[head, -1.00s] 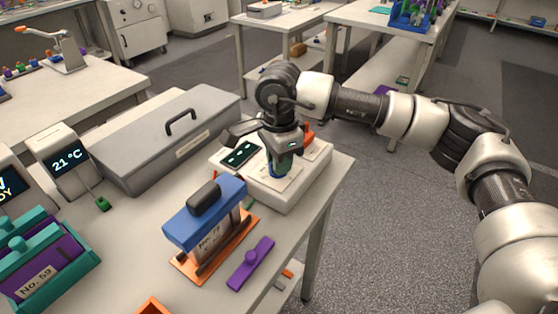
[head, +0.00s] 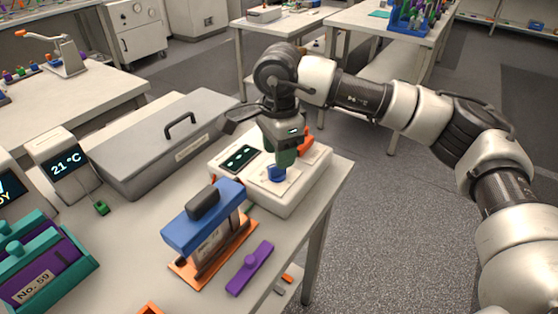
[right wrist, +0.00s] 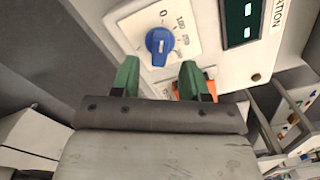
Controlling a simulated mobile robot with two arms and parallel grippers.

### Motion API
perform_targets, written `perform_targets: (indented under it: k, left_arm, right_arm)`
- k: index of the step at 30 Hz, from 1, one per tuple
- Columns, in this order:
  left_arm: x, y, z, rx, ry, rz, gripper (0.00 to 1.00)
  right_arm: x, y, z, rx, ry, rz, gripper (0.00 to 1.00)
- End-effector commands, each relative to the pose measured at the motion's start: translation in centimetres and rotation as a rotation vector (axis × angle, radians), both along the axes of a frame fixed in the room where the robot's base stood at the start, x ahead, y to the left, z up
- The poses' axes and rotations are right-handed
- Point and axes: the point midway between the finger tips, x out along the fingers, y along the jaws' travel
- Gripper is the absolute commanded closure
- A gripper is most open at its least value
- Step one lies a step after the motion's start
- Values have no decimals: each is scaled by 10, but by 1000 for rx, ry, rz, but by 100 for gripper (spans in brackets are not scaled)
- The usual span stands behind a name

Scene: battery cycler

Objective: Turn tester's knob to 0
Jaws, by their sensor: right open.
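The tester (head: 293,198) is a white box on the table with a dark display (head: 240,158). Its blue knob (head: 277,173) is on the top face and shows uncovered below my right gripper (head: 284,156). In the right wrist view the knob (right wrist: 159,40) sits on a white dial plate (right wrist: 135,27) marked 0, 100 and further numbers. My right gripper's green fingers (right wrist: 160,78) are open and empty, apart from the knob. My left gripper is not in view.
An orange part (head: 306,143) is at the tester's far right side. A grey lidded case (head: 150,150) stands behind left. A blue-topped battery block (head: 203,220) on an orange base and a purple bar (head: 250,268) lie in front. The table's right edge is close.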

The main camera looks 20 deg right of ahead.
Motion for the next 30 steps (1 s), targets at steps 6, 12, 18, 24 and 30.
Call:
perform_targets:
  k: [6,12,18,24,30]
  left_arm:
    - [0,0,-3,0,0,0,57]
    - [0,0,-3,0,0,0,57]
    - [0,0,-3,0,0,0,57]
    - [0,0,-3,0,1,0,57]
    - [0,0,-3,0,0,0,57]
  right_arm:
    - [1,0,45,2,-4,1,55]
    - [0,0,69,0,-2,0,55]
    - [0,0,74,0,-1,0,55]
    - [0,0,74,0,-1,1,55]
    - [0,0,74,0,-1,1,55]
